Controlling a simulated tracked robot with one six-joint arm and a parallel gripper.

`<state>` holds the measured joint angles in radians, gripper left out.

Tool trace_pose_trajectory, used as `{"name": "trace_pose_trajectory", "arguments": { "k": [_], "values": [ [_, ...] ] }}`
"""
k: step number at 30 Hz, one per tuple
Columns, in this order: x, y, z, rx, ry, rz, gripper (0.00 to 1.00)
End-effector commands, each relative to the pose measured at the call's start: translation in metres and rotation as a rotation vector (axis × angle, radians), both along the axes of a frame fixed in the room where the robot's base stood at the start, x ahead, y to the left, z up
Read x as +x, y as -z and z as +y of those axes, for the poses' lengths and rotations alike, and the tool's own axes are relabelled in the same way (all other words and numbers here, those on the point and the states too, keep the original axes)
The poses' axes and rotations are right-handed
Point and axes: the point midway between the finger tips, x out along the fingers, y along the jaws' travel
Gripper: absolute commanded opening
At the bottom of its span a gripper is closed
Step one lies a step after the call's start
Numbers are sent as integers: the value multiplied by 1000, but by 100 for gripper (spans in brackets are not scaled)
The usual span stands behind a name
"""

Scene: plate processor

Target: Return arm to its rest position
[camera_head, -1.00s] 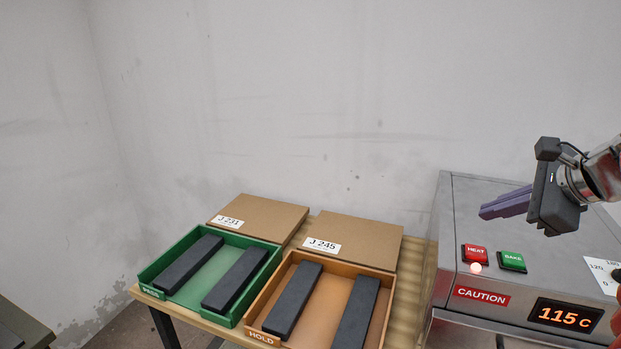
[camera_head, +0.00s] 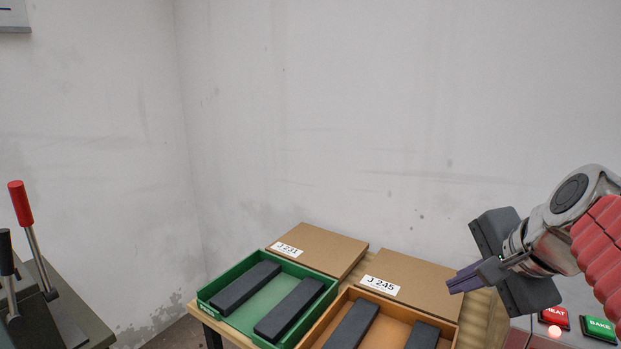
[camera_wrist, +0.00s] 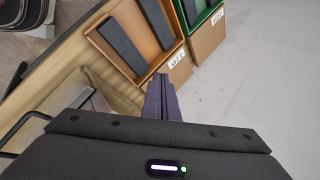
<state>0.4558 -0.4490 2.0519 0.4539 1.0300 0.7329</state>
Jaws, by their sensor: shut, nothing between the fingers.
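My gripper (camera_head: 464,281) is at the right of the head view, with its purple fingers pointing left and slightly down, in front of the brown board labelled J 245 (camera_head: 420,282). The fingers are together and hold nothing. In the wrist view the closed purple fingers (camera_wrist: 161,97) point toward the orange tray (camera_wrist: 168,52). The gripper appears above the table and apart from the trays; its exact height is unclear.
The green tray (camera_head: 208,297) and orange tray (camera_head: 318,333) each hold dark bars on the table. A board labelled J 231 (camera_head: 325,250) lies behind the green tray. The heater's red HEAT button (camera_head: 554,317) and green BAKE button (camera_head: 599,328) are lower right. A red-handled lever (camera_head: 21,204) stands left.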

Motion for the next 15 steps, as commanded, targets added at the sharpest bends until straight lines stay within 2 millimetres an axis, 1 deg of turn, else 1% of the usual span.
{"name": "trace_pose_trajectory", "arguments": {
  "k": [1,6,12,15],
  "values": [
    [-9,11,14,-60,-81,10,0],
    [-39,51,47,-285,-366,37,0],
    [-76,95,74,-547,-716,51,0],
    [-93,116,82,-669,-883,52,0]
  ]
}}
